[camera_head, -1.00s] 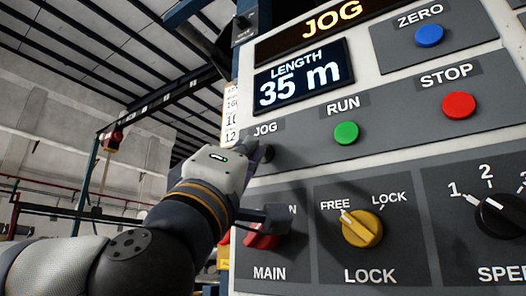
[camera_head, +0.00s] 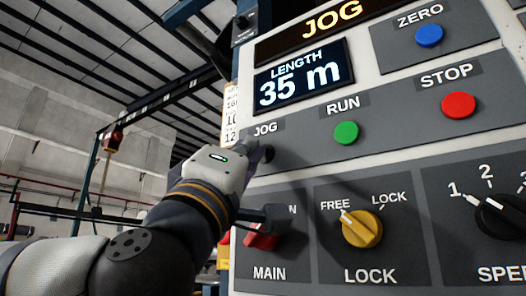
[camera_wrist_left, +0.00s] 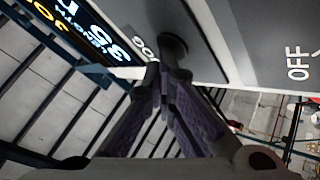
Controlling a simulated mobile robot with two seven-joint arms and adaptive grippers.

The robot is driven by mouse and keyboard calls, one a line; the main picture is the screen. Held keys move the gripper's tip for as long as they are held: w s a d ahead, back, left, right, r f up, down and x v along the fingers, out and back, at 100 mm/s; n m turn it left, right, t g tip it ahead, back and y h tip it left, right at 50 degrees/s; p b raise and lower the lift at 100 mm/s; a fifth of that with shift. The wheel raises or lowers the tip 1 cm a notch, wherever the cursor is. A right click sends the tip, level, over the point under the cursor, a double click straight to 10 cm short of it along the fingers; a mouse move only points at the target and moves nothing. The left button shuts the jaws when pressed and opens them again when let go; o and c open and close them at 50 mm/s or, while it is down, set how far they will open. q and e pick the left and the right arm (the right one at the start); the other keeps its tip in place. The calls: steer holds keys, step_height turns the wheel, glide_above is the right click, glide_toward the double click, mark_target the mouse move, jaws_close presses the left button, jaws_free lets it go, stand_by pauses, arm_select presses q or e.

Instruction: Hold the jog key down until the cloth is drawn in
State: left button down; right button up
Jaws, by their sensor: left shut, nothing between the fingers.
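The jog key (camera_head: 268,153) is a dark round button under the JOG label on the grey control panel. It also shows in the left wrist view (camera_wrist_left: 174,46). My left gripper (camera_head: 258,152) is shut and empty, with its fingertips (camera_wrist_left: 164,70) at the key. They look to be touching it, but how far the key is pressed cannot be seen. The upper display (camera_head: 333,20) reads JOG, and the length display (camera_head: 302,76) reads 35 m. No cloth can be made out. My right gripper is not in view.
Green RUN (camera_head: 346,132), red STOP (camera_head: 459,105) and blue ZERO (camera_head: 429,34) buttons sit to the right. Below are the red MAIN switch (camera_head: 262,238), partly behind my gripper, the yellow LOCK knob (camera_head: 362,229) pointing to FREE, and the black speed knob (camera_head: 502,215) near 1.

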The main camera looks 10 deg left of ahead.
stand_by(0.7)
arm_select(q)
steer(key=shift+s+a, duration=0.3)
steer(key=shift+s, duration=0.45)
steer(key=s, duration=0.1)
steer(key=s+a, duration=0.1)
steer(key=s, duration=0.1)
steer(key=s+p, duration=0.1)
steer(key=shift+s+a, duration=0.35)
steer(key=shift+s, duration=0.05)
